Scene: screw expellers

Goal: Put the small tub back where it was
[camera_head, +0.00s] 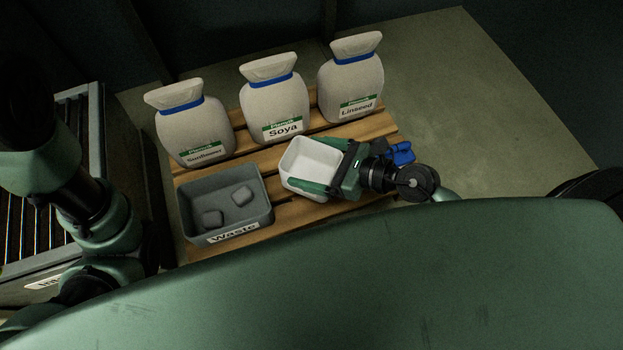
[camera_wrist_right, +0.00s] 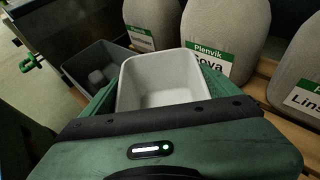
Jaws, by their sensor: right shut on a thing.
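The small white tub (camera_head: 300,158) is upright and looks empty, over the wooden pallet between the grey waste bin and the sacks. My right gripper (camera_head: 318,168) is shut on it, with a green finger along each side. In the right wrist view the tub (camera_wrist_right: 160,82) sits between the fingers, in front of the Soya sack. I cannot tell whether its base touches the slats. My left arm shows at the left, but its gripper is not in view.
The grey waste bin (camera_head: 225,228) holds two grey lumps. Sunflower (camera_head: 195,130), Soya (camera_head: 275,105) and Linseed (camera_head: 352,82) sacks stand along the back of the pallet (camera_head: 300,213). A blue object (camera_head: 403,152) lies beside my right gripper. A grated machine (camera_head: 40,215) stands left.

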